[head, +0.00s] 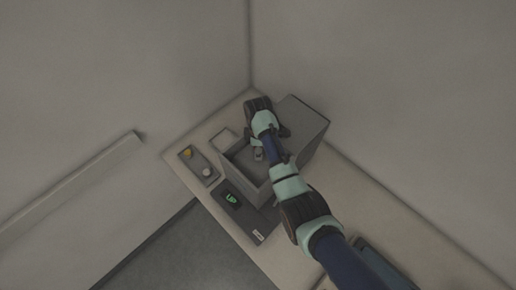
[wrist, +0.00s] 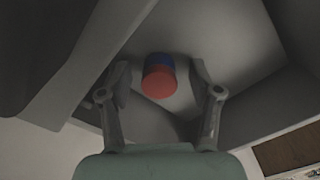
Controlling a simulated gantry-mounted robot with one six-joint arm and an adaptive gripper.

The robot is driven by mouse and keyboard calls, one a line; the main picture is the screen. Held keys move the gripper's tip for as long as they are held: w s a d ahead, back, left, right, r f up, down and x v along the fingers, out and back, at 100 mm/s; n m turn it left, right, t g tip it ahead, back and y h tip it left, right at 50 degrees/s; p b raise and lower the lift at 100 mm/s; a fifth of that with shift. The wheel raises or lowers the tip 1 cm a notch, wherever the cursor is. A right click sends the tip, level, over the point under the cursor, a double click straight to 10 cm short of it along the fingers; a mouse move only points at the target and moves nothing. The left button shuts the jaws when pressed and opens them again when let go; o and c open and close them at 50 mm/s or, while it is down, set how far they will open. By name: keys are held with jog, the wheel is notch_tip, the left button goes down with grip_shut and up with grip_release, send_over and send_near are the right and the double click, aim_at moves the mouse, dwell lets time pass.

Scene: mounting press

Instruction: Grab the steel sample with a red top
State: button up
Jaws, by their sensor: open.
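The sample with a red top (wrist: 159,82) shows in the wrist view, between and just beyond my fingertips. Its top is red and the side behind it looks blue. It sits inside the grey press chamber (wrist: 245,40). My gripper (wrist: 160,75) is open, with one finger on each side of the sample and a gap visible on both sides. In the head view my gripper (head: 259,153) reaches down into the open grey press box (head: 305,125). The sample cannot be made out there, as my arm covers much of the chamber.
The chamber walls stand close around my gripper. A control panel with a green display (head: 231,198) is at the press front. A small tray (head: 198,166) with a yellow item and a whitish item lies left of the press. Room walls rise behind the bench (head: 370,185).

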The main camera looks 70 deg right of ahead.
grip_shut()
jog(key=shift+r, duration=0.1)
